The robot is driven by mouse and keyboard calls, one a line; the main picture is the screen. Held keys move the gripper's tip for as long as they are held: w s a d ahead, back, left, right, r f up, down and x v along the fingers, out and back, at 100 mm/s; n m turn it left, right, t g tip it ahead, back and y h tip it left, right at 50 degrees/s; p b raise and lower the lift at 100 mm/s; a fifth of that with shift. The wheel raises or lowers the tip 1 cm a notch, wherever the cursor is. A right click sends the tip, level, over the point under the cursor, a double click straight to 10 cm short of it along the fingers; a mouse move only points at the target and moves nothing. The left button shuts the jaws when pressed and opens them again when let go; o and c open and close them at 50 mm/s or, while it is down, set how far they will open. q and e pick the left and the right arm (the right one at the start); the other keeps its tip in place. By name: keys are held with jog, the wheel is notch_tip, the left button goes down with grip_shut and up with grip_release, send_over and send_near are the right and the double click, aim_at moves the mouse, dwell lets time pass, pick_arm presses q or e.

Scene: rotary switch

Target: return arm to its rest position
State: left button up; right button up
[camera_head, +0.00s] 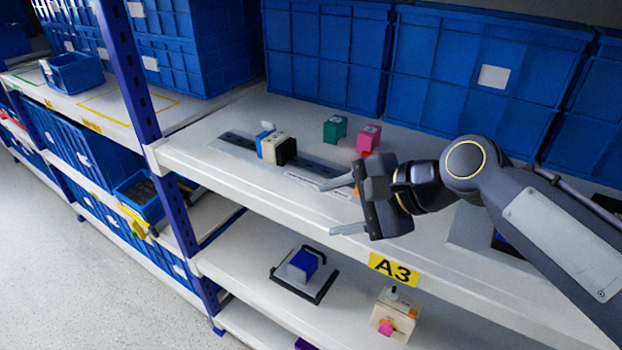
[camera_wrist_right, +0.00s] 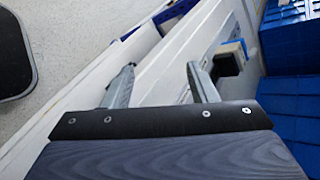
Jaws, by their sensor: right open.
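My right gripper (camera_head: 338,207) is open and empty, with its two fingers apart and pointing left over the front edge of the upper shelf. Both fingers also show in the right wrist view (camera_wrist_right: 160,85), with nothing between them. My right arm (camera_head: 530,200) reaches in from the right. A switch unit with a white, black and blue body (camera_head: 275,147) sits on a dark rail on the upper shelf, left of the gripper and apart from it. It also shows behind the fingers in the right wrist view (camera_wrist_right: 230,55). My left gripper is not in view.
A green block (camera_head: 335,128) and a pink block (camera_head: 368,138) stand on the upper shelf (camera_head: 205,135). Blue crates (camera_head: 470,75) line its back. The lower shelf holds a blue block device (camera_head: 303,266) and a cream box (camera_head: 393,317). A blue post (camera_head: 130,75) stands left.

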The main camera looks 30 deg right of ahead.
jog(key=s+a+f+n+g+h+p, duration=0.1)
jog(key=s+a+f+n+g+p, duration=0.2)
jog(key=s+f+n+p, duration=0.3)
jog(key=s+f+n, duration=0.1)
jog(key=s+n, duration=0.3)
jog(key=n, duration=0.5)
jog(key=shift+a+f+n+h+p, duration=0.2)
jog(key=shift+f+n+h+p, duration=0.1)
jog(key=shift+f+h+p, duration=0.1)
